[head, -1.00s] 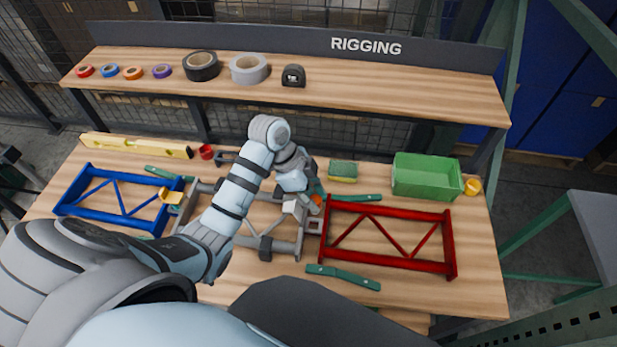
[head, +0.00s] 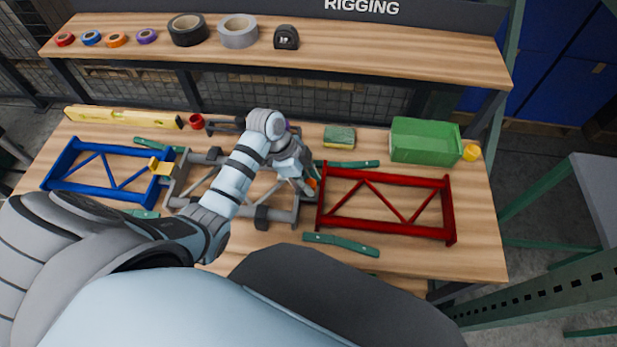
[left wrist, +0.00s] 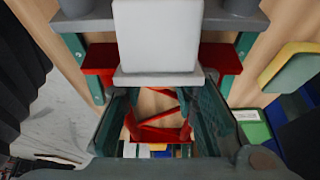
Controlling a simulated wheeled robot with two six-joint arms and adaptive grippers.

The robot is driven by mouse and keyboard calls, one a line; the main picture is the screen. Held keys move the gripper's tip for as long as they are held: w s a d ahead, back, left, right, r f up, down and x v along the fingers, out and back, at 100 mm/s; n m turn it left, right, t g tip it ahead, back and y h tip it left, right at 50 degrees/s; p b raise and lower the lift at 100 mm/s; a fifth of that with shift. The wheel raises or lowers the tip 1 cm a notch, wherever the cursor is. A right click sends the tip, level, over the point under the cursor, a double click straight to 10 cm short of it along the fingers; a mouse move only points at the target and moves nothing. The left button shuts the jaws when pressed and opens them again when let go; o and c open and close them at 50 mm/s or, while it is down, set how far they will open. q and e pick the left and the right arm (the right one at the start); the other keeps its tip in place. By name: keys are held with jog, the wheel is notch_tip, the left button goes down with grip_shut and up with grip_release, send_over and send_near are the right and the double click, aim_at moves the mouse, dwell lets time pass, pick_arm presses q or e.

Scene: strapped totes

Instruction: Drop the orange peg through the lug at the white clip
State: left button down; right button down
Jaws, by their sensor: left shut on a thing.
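The orange peg (head: 312,184) shows as a small patch at my left gripper (head: 308,184), which is shut on it; fingers and arm hide most of the peg. The gripper is over the joint between the grey frame (head: 284,216) and the red frame (head: 384,229). The white clip (left wrist: 160,35) is a pale block, large and close in the left wrist view, ahead of the green fingers. The lug and the peg's lower end are hidden, so I cannot tell whether the peg is in it. My right gripper is not in view.
A blue frame (head: 66,163) with a yellow clip (head: 159,167) lies left. Green straps (head: 341,245) lie near the frames. A sponge (head: 339,137), green bin (head: 425,142) and yellow level (head: 122,117) line the back. A shelf with tape rolls stands behind.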

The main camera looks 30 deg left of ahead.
pick_arm(q)
jog(key=shift+f, duration=0.5)
jog(key=c, duration=1.2)
grip_release()
jog(key=v, duration=1.2)
jog(key=shift+r, duration=0.1)
jog(key=shift+d, duration=0.15)
